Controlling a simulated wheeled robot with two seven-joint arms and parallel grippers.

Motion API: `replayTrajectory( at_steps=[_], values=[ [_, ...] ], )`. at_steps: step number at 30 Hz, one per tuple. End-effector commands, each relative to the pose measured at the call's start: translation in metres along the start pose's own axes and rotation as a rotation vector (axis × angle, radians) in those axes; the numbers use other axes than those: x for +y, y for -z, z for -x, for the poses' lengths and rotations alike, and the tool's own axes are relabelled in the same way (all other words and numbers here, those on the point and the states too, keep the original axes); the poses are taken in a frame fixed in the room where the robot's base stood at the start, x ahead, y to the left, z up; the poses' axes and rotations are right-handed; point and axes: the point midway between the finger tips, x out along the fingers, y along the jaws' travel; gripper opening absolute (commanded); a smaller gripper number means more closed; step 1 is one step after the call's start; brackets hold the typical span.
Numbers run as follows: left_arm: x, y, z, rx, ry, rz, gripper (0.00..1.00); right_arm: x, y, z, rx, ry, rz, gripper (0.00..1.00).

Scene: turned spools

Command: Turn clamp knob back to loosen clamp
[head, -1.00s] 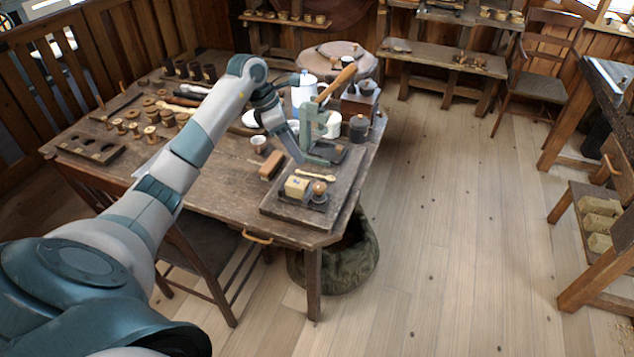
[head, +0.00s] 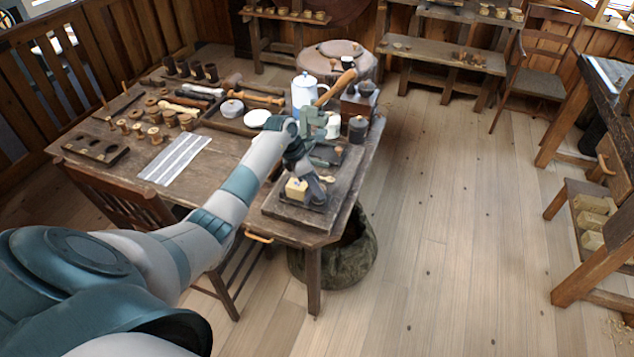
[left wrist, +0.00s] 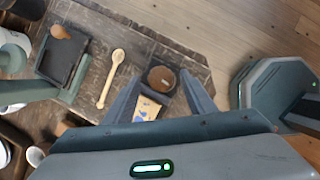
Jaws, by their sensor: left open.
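A green cast clamp-like stand (head: 313,122) with a long wooden handle (head: 336,87) rises from the board at the table's right end. Its base and a dark plate (left wrist: 63,62) show in the left wrist view, with a small brown knob (left wrist: 61,32) at the plate's edge. A second round brown knob (left wrist: 162,79) sits on a small dark base. I cannot tell which knob is the clamp's. My left gripper (head: 314,189) is open and points down over this second knob; its fingers (left wrist: 161,84) appear either side of it, contact unclear. My right gripper is not in view.
A pale block with a blue mark (left wrist: 148,107) lies close beside the second knob. A wooden spoon (left wrist: 110,78) lies between it and the stand.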

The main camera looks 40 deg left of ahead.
Motion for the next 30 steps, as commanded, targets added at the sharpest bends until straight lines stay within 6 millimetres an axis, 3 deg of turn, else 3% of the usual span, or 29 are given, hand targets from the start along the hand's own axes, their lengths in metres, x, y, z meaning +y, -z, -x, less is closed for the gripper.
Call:
replayTrajectory(
  at_steps=[14,20,30],
  values=[
    [-0.0004,0.0002,-0.0113,0.001,0.0,-0.001,0.5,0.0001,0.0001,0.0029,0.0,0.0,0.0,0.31],
    [-0.0005,0.0002,-0.0112,0.001,0.0,-0.001,0.1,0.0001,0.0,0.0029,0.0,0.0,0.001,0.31],
    [-0.0002,0.001,-0.012,0.002,-0.007,0.011,0.1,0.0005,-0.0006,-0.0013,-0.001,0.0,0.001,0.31]
  ],
)
